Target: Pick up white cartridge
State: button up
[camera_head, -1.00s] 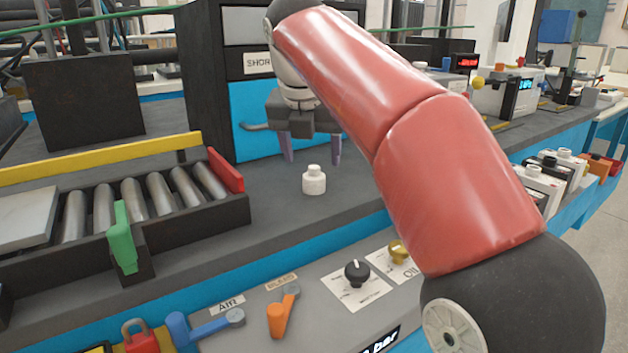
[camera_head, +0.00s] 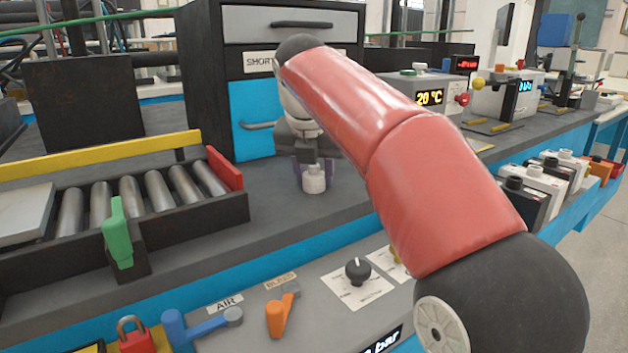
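The white cartridge (camera_head: 314,180), a small bottle-like piece with a narrower neck, stands upright on the dark bench top in front of the drawer cabinet. My gripper (camera_head: 312,178) is lowered right at the cartridge, pointing down. Its purple fingers show at both sides of the cartridge and partly behind it. They look spread, with the cartridge in front of or between them; I cannot tell which, nor whether they touch it.
A roller conveyor (camera_head: 140,205) with a green lever (camera_head: 117,235) lies to the left. The drawer cabinet (camera_head: 228,60) stands behind. A control panel with a black knob (camera_head: 358,270) and an orange lever (camera_head: 277,318) is in front. White modules (camera_head: 540,188) sit at the right.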

jog(key=c, duration=0.3)
notch_tip(320, 180, up, 8)
jog(key=p, duration=0.4)
jog(key=shift+r, duration=1)
